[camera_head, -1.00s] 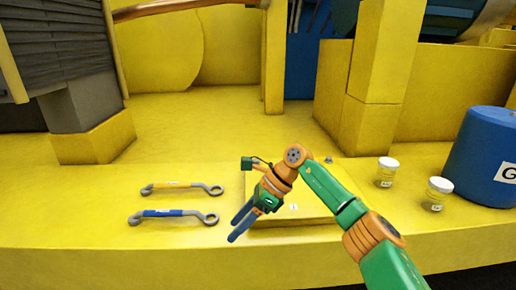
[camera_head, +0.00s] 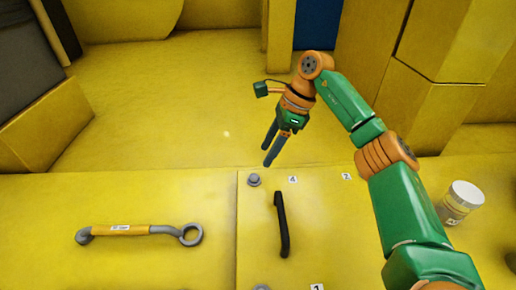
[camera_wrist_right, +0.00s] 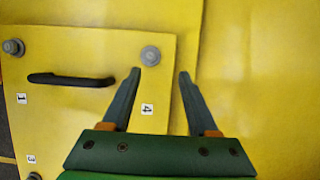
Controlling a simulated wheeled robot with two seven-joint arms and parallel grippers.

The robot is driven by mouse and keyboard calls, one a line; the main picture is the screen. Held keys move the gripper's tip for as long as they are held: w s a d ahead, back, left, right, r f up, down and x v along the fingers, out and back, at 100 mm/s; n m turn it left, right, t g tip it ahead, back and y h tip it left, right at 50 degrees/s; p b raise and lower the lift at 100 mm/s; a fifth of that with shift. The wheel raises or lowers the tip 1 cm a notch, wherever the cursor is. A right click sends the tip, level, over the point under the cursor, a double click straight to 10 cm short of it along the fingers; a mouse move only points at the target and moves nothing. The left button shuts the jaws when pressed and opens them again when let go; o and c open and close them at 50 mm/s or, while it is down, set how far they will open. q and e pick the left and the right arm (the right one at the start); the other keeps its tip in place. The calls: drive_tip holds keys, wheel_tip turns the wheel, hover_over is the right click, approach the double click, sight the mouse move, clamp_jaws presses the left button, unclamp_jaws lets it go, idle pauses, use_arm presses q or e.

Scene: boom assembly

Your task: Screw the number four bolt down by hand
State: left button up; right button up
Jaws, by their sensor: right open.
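The number four bolt (camera_head: 254,180) is a grey round-headed bolt at the far left corner of a yellow plate, beside the "4" label (camera_head: 293,180). My right gripper (camera_head: 267,157) is open and empty, above and just behind the bolt in the head view. In the right wrist view, the bolt (camera_wrist_right: 150,55) shows just past the fingertips (camera_wrist_right: 160,72), nearer the left finger, with the "4" label (camera_wrist_right: 147,108) between the fingers. The bolt is not gripped. My left gripper is not in view.
A black handle (camera_head: 281,224) stands on the plate, with other bolts at its corners, one by the "1" label (camera_wrist_right: 22,98). A yellow-banded wrench (camera_head: 140,231) lies to the left. A white-lidded jar (camera_head: 459,203) stands right, beyond my forearm.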

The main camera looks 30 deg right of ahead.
sight(254, 177)
drive_tip(key=shift+a+f, duration=0.25)
drive_tip(key=shift+f, duration=0.1)
drive_tip(key=a+f, duration=0.1)
drive_tip(key=s+a+f+p, duration=0.1)
drive_tip(key=a+f, duration=0.1)
drive_tip(key=shift+s+f+p, duration=0.1)
drive_tip(key=shift+s+p, duration=0.05)
drive_tip(key=shift+p, duration=0.15)
drive_tip(key=shift+w+f, duration=0.4)
drive_tip(key=shift+f, duration=0.45)
drive_tip(key=shift+w+d+f, duration=0.1)
drive_tip(key=shift+w+f, duration=0.05)
drive_tip(key=shift+w, duration=0.05)
use_arm(q)
drive_tip(key=shift+s+a+r, duration=0.3)
drive_tip(key=shift+s+r, duration=0.35)
drive_tip(key=shift+r, duration=0.15)
use_arm(e)
drive_tip(key=shift+s, duration=0.1)
clamp_jaws()
